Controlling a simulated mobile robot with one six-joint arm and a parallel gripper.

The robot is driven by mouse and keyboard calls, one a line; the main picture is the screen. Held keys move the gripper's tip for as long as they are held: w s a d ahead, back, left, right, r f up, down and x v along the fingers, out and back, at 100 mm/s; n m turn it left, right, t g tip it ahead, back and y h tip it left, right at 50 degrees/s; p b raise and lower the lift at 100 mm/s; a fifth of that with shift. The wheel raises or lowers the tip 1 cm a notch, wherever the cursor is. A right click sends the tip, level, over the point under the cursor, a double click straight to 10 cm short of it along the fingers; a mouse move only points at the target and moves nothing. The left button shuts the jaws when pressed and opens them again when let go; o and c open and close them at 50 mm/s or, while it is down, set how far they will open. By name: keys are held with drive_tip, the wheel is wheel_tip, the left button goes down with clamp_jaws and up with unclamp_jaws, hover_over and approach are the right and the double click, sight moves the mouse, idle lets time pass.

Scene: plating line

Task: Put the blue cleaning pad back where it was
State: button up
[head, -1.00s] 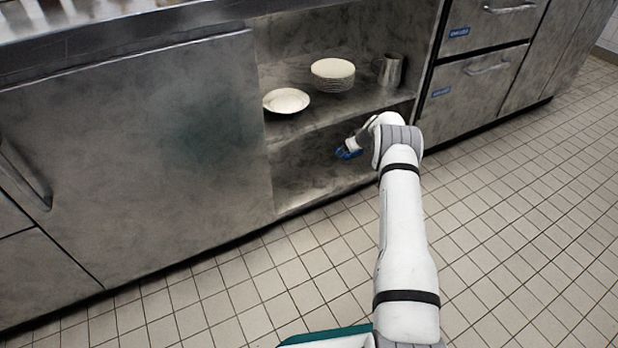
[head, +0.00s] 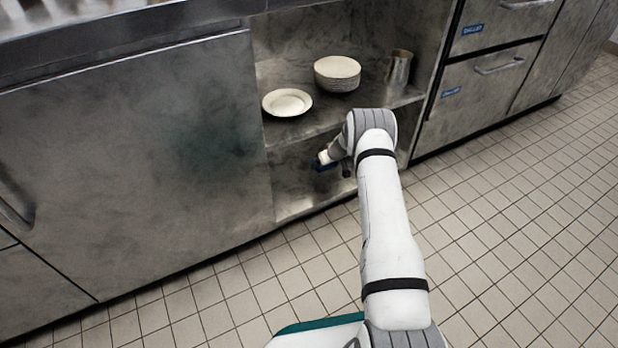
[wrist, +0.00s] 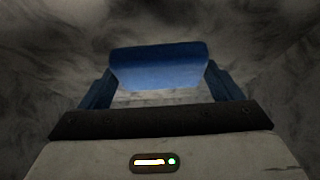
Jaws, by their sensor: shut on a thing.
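The blue cleaning pad (wrist: 160,66) shows in the wrist view, held between the two blue fingers of my gripper (wrist: 158,84). My gripper is shut on it. In the head view my gripper (head: 325,165) reaches into the lower compartment of the open cabinet, below the shelf with the plates. Only a small dark blue patch shows at its tip there, and I cannot tell pad from fingers. Whether the pad touches the compartment floor is not clear.
A closed cabinet door (head: 130,150) is at left, drawers (head: 490,75) at right. The tiled floor (head: 500,230) is clear.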

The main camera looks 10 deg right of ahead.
drive_tip(key=a+f, duration=0.1)
drive_tip(key=a, duration=0.1)
drive_tip(key=s+a+b, duration=0.1)
drive_tip(key=a, duration=0.1)
drive_tip(key=s+a+f, duration=0.1)
drive_tip(key=a, duration=0.2)
drive_tip(key=shift+s+f+b, duration=0.25)
drive_tip(key=shift+f+b, duration=0.1)
drive_tip(key=shift+b, duration=0.05)
wheel_tip(320, 180, down, 4)
drive_tip(key=shift+r, duration=0.15)
drive_tip(key=shift+a+f, duration=0.2)
drive_tip(key=shift+f, duration=0.1)
drive_tip(key=o, duration=0.8)
drive_tip(key=shift+f, duration=0.15)
